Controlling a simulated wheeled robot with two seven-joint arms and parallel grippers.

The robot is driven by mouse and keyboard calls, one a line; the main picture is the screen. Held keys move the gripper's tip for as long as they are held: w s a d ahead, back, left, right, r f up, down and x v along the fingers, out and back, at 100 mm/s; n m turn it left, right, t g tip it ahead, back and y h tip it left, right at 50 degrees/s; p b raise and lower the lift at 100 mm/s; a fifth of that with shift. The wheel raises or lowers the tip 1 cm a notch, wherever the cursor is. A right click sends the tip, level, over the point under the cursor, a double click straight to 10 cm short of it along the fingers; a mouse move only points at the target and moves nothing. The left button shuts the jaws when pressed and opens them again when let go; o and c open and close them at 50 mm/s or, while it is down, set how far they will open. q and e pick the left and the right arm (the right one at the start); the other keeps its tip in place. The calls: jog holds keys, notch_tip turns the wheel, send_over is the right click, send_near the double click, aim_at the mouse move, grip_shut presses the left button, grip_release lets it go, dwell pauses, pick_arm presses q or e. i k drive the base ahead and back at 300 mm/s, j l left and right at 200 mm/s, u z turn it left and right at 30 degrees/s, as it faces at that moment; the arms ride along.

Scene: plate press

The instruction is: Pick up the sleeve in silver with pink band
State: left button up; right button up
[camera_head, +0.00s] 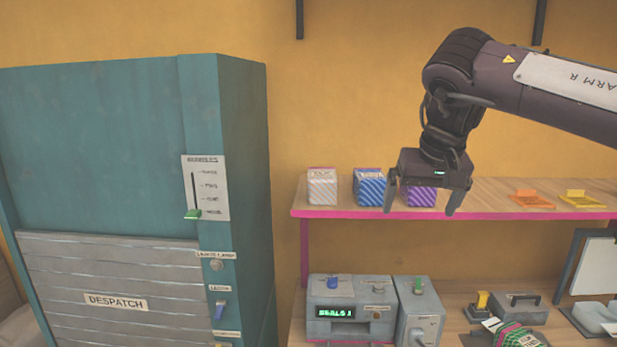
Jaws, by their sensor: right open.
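A small pale, silvery striped sleeve (322,189) with a pink band along its top stands upright at the left end of the wall shelf. A blue striped sleeve (369,188) with a pale top band and a purple striped sleeve (421,197) stand to its right. My right gripper (420,211) is open and points down in front of the shelf. It overlaps the purple sleeve in the picture and hides part of it; its left finger partly overlaps the blue one. I see nothing between the fingers that is held. My left gripper is out of view.
The shelf (475,207) has a pink front edge and holds an orange piece (532,199) and a yellow piece (583,199). A tall teal cabinet (110,150) fills the left.

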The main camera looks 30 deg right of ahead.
aim_at(322, 181)
jog(key=i, duration=1.15)
